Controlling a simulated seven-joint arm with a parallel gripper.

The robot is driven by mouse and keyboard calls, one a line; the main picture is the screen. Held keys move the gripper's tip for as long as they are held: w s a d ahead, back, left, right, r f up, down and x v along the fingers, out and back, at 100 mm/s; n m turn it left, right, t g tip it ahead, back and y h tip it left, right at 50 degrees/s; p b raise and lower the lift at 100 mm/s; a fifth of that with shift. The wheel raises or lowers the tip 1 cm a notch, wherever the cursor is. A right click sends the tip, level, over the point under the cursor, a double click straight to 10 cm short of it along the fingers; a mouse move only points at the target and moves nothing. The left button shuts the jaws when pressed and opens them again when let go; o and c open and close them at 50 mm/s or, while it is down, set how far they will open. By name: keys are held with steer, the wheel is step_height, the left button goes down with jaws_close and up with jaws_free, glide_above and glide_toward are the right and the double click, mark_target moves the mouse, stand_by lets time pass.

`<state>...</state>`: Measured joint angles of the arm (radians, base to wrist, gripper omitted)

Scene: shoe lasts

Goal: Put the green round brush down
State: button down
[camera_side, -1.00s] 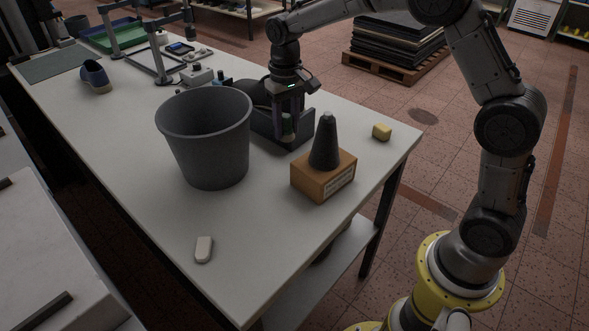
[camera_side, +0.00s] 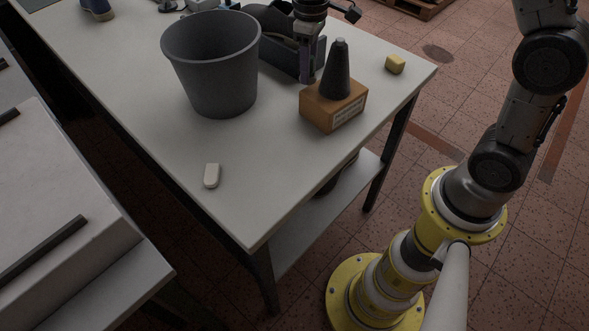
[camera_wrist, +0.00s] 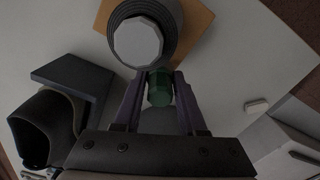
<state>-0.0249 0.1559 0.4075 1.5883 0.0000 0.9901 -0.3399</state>
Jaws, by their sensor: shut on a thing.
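My gripper (camera_wrist: 159,92) is shut on the green round brush (camera_wrist: 159,87), whose green end shows between the purple fingers in the wrist view. In the side view my gripper (camera_side: 305,72) is low over the table, just left of a dark cone (camera_side: 338,70) on a wooden block (camera_side: 333,107). The brush cannot be made out clearly there. In the wrist view the cone (camera_wrist: 138,42) is just beyond the fingertips, so close that I cannot tell whether they touch. I cannot tell whether the brush touches the table (camera_side: 270,150).
A grey bucket (camera_side: 210,75) stands left of my gripper. A dark open-topped holder (camera_side: 285,55) with a black form is behind it. A yellow block (camera_side: 395,64) lies to the right and a pale piece (camera_side: 211,176) at the front. The front table area is mostly bare.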

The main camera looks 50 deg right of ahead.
steer(key=s+a+r+n, duration=0.2)
steer(key=s+a+n, duration=0.2)
steer(key=s+n, duration=0.4)
steer(key=s+a+r+n, duration=0.2)
steer(key=s+a+n, duration=0.3)
steer(key=s+n, duration=0.4)
steer(key=s, duration=0.6)
steer(key=shift+a, duration=0.2)
steer(key=w+a+f, duration=0.2)
steer(key=w+f, duration=0.1)
steer(key=w+a+f, duration=0.2)
steer(key=w+f, duration=0.1)
steer(key=w, duration=0.1)
steer(key=w+a+f, duration=0.2)
steer(key=w, duration=0.2)
steer(key=shift+a+f, duration=0.3)
steer(key=shift+f, duration=0.1)
steer(key=f, duration=0.2)
steer(key=w+f, duration=0.1)
steer(key=shift+a, duration=0.25)
steer(key=shift+f, duration=0.4)
